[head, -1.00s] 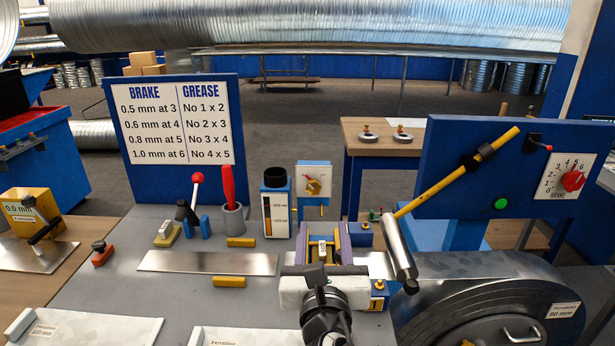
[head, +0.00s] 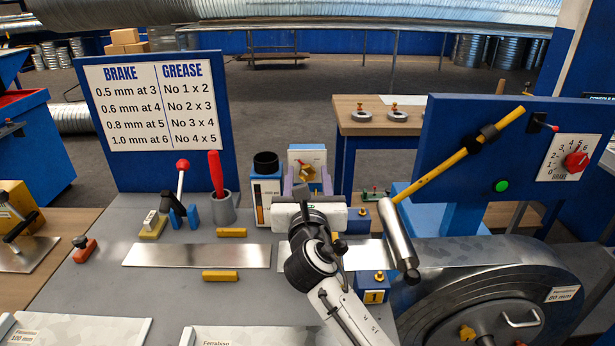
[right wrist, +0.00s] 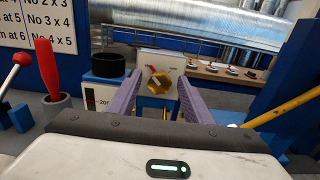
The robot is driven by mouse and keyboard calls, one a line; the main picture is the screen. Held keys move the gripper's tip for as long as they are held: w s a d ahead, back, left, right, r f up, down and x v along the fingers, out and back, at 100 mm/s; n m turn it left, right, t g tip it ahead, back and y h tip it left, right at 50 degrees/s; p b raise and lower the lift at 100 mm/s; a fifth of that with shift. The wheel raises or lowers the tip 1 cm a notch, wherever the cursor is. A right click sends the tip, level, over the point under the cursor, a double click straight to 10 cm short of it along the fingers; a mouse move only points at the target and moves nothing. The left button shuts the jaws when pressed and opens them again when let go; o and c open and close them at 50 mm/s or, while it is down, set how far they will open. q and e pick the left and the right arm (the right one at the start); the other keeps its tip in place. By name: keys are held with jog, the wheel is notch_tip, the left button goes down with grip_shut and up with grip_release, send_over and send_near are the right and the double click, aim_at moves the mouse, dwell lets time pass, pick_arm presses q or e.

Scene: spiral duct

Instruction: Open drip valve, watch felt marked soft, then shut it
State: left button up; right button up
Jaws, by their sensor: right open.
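The drip valve appears to be a brass-yellow knob (head: 311,172) on a white plate above the work table. In the right wrist view the knob (right wrist: 159,82) shows centred between my fingers. My right gripper (head: 308,178) is open, its purple fingers (right wrist: 155,92) pointing at the plate, one on each side of the knob in the picture. I cannot tell whether the tips reach or touch it. Beside it stands a white and blue reservoir (head: 265,194) with a black top and a level scale. No felt marked soft can be made out; my gripper hides the area below the valve. My left gripper is not in view.
A red-handled tool (head: 216,174) in a grey cup and a red-knobbed lever (head: 182,180) stand left. A steel strip (head: 197,256) and yellow blocks (head: 231,232) lie on the table. A yellow brake lever (head: 455,157) and large drum (head: 500,290) stand right.

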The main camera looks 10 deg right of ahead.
jog(key=shift+w, duration=0.1)
jog(key=c, duration=1.1)
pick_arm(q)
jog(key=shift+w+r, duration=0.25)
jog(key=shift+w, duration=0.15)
pick_arm(e)
jog(key=shift+o, duration=0.2)
